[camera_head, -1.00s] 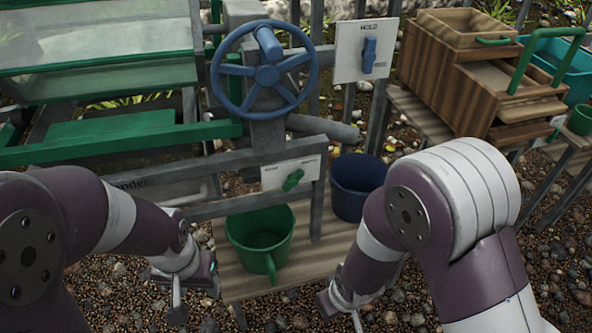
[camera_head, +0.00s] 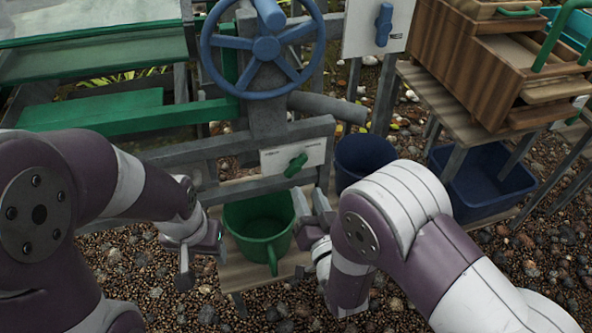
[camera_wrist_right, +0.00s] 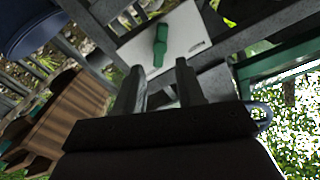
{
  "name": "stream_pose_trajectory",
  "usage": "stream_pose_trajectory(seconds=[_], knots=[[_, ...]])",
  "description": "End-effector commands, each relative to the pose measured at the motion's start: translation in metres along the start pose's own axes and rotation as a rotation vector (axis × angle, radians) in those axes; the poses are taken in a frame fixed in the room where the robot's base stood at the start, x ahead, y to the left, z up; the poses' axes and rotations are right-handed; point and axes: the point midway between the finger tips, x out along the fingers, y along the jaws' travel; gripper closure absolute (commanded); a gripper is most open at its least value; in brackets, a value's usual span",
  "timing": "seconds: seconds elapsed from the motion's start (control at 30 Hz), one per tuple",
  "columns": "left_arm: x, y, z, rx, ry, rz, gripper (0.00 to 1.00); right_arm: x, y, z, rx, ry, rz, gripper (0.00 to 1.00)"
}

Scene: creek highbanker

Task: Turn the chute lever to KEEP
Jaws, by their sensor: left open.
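The chute lever (camera_head: 296,165) is a small green handle on a white plate (camera_head: 308,156) fixed to the grey frame; it stands tilted, its top leaning right. The plate's lettering is too small to read. My right gripper (camera_head: 311,204) is just below and slightly right of the lever, apart from it. In the right wrist view, its two fingers (camera_wrist_right: 160,88) are spread with nothing between them, and the green lever (camera_wrist_right: 160,46) shows beyond the gap. My left gripper (camera_head: 202,255) is open and empty, low at the left of the green bucket.
A green bucket (camera_head: 245,222) stands on a wooden shelf under the lever, close to my right gripper. A dark blue bucket (camera_head: 358,158) stands right of it. A blue handwheel (camera_head: 232,42) and a blue switch (camera_head: 383,24) are above. A blue bin (camera_head: 485,185) is at right.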

Motion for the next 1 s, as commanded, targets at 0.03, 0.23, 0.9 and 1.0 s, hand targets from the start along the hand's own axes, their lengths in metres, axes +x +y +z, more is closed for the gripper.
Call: stream_pose_trajectory(seconds=[0.03,0.23,0.9,1.0], knots=[[0.007,0.000,0.001,0.000,0.000,0.000,0.45,0.000,0.001,0.003,0.133,0.002,-0.001,0.62],[0.013,0.000,0.001,0.000,0.000,0.000,0.45,0.033,0.001,0.001,0.308,0.003,0.001,0.62],[0.021,0.000,0.002,0.000,0.000,0.000,0.45,0.080,0.000,0.000,0.303,-0.001,0.000,0.68],[0.021,0.000,0.002,0.000,0.000,0.000,0.45,0.080,0.000,0.000,0.303,-0.001,0.000,1.00]])
